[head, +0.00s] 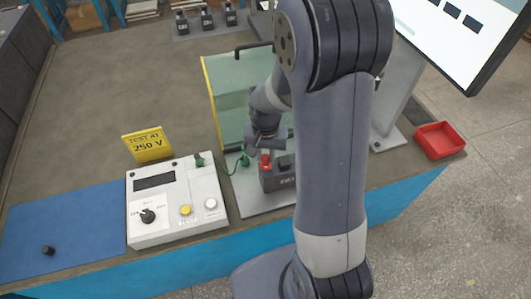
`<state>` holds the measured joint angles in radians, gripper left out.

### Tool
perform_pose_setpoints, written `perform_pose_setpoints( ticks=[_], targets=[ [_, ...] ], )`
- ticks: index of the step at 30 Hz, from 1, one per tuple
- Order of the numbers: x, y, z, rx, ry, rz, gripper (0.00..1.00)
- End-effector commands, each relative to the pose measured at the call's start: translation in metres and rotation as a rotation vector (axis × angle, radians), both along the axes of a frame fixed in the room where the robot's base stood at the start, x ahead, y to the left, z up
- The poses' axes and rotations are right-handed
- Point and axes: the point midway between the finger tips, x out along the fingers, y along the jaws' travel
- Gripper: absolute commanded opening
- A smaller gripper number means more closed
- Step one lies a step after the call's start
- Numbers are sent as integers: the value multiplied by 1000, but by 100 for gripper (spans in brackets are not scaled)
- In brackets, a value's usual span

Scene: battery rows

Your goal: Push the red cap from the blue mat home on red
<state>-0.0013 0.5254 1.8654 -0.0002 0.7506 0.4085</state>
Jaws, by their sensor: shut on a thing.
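The red cap (265,161) is at the left end of the dark battery (279,178), on or just above its post; I cannot tell if it is fully seated. My gripper (266,148) is directly over it, pointing down and shut on the red cap. My arm hides the battery's right part and its other post. The blue mat (85,225) is at the left front, with a small black cap (47,250) on it.
A white tester (178,205) with a green plug and lead stands left of the battery, a yellow "TEST AT 250 V" sign (148,145) behind it. A clear yellow-edged guard (225,90) stands behind the battery. A red bin (440,141) and a monitor are at the right.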

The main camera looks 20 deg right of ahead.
Motion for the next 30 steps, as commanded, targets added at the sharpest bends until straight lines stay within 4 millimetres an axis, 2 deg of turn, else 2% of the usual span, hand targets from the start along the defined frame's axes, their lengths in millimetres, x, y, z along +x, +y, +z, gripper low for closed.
perform_pose_setpoints(
  ticks=[30],
  targets=[
    [0,0,-8,0,0,0,1]
  ],
)
